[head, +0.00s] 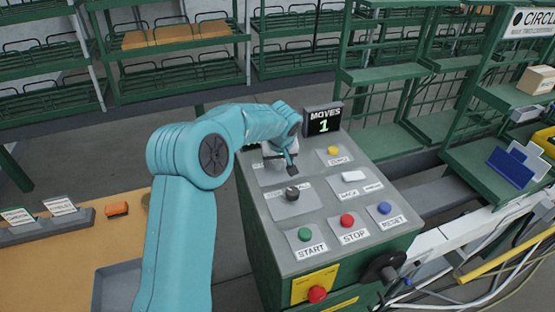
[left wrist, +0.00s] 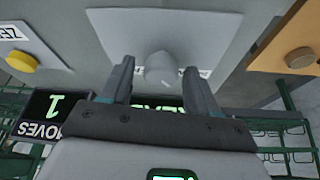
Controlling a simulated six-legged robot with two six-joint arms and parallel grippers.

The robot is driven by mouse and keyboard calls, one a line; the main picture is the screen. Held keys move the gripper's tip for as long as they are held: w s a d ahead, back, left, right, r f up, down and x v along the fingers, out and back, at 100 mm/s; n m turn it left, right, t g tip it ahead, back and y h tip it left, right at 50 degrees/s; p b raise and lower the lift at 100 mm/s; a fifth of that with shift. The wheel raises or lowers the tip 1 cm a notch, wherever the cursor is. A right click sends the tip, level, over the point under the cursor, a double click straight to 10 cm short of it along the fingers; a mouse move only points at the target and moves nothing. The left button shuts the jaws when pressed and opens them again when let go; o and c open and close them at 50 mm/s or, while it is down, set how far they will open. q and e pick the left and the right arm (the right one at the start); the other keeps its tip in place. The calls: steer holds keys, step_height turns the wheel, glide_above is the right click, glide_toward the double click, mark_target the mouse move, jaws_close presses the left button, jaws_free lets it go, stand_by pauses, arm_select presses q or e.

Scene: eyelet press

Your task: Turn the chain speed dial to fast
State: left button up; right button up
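The control panel (head: 262,208) is a grey sloped top on a green cabinet. A dark dial (head: 292,193) sits on a plate left of centre; its label is too small to read. Behind it is another plate (head: 263,178), mostly covered by my left gripper (head: 290,167). In the left wrist view a pale grey knob (left wrist: 158,70) stands on that plate, between the spread fingertips, with a gap on both sides. Its label is partly hidden behind it and unreadable. I cannot tell which dial is chain speed. My right gripper is not in view.
Green START (head: 305,234), red STOP (head: 347,220) and blue RESET (head: 384,208) buttons line the panel front. A MOVES display (head: 323,120) reading 1 stands behind. A wooden table (head: 60,270) is at left.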

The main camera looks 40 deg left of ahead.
arm_select(q)
steer(key=shift+s+r, duration=0.1)
steer(key=c, duration=0.8)
steer(key=shift+m, duration=0.4)
steer(key=shift+a+m+t+h, duration=0.1)
steer(key=shift+m+t+h, duration=0.35)
steer(key=shift+m, duration=0.65)
steer(key=m+h, duration=0.1)
steer(key=m, duration=0.1)
steer(key=m+t+h+p, duration=0.1)
steer(key=m, duration=0.2)
steer(key=shift+s+a+r, duration=0.1)
steer(key=shift+a+r, duration=0.05)
steer(key=shift+a, duration=0.05)
steer(key=m, duration=0.2)
steer(key=shift+m+h, duration=0.35)
steer(key=shift+m, duration=0.05)
steer(key=shift+a+m+h, duration=0.1)
steer(key=shift+m+h, duration=0.5)
steer(key=shift+m, duration=1)
